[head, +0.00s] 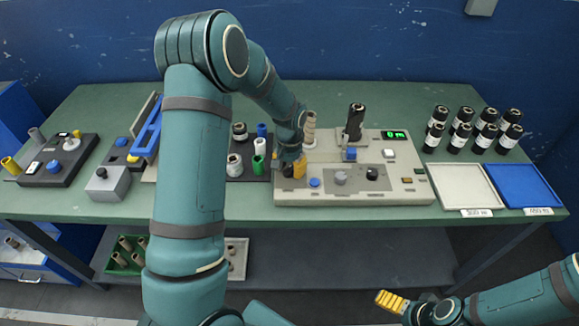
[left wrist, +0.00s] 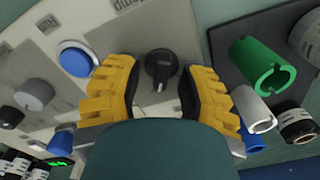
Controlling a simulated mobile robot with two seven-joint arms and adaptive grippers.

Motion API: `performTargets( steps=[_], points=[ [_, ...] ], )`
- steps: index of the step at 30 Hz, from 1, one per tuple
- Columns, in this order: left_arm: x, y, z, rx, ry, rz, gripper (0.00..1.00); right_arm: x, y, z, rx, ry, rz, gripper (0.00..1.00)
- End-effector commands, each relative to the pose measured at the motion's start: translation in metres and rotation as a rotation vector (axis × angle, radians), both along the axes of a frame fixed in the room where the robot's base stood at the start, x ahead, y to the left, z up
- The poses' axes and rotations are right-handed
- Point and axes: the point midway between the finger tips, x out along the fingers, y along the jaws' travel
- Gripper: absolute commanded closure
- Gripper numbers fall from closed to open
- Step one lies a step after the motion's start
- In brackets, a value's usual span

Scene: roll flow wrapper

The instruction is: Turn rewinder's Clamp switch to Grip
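The rewinder (head: 408,192) is a beige machine with knobs and buttons on the middle of the green table. In the left wrist view, a black rotary switch (left wrist: 160,66) with a pointed handle stands on its panel; the lettering beside it is cut off. My left gripper (head: 293,167) is over the panel's left end and hides this switch in the head view. In the left wrist view, its yellow fingers (left wrist: 160,92) are apart, one on each side of the switch, with gaps visible. My right gripper (head: 391,300) is in front of the table, seen side-on.
Beside the switch are a blue button (left wrist: 75,58), a grey knob (left wrist: 34,95) and a black knob (left wrist: 10,117). A dark tray with green, white and blue cores (head: 259,163) is close left of the gripper. Black rolls (head: 460,137) and two trays (head: 466,185) (head: 526,185) are right.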

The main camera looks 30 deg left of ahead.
Motion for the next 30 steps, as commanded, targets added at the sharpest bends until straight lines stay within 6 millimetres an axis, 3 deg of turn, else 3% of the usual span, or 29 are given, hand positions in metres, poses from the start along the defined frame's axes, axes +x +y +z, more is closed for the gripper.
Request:
performTargets(
  steps=[8, 13, 24, 30],
  points=[
    [0.001, 0.001, 0.001, 0.001, -0.005, 0.002, 0.58, 0.0, 0.0, 0.0, 0.0, 0.0, 0.0, 0.0],
    [0.002, 0.001, 0.013, 0.001, -0.009, 0.002, 0.58, 0.0, 0.0, 0.0, 0.0, 0.0, 0.0, 0.0],
    [0.002, 0.001, 0.084, 0.001, -0.01, 0.002, 0.58, 0.0, 0.0, 0.0, 0.0, 0.0, 0.0, 0.0],
    [0.002, 0.001, 0.111, 0.001, -0.006, 0.002, 0.58, 0.0, 0.0, 0.0, 0.0, 0.0, 0.0, 0.0]
  ],
)
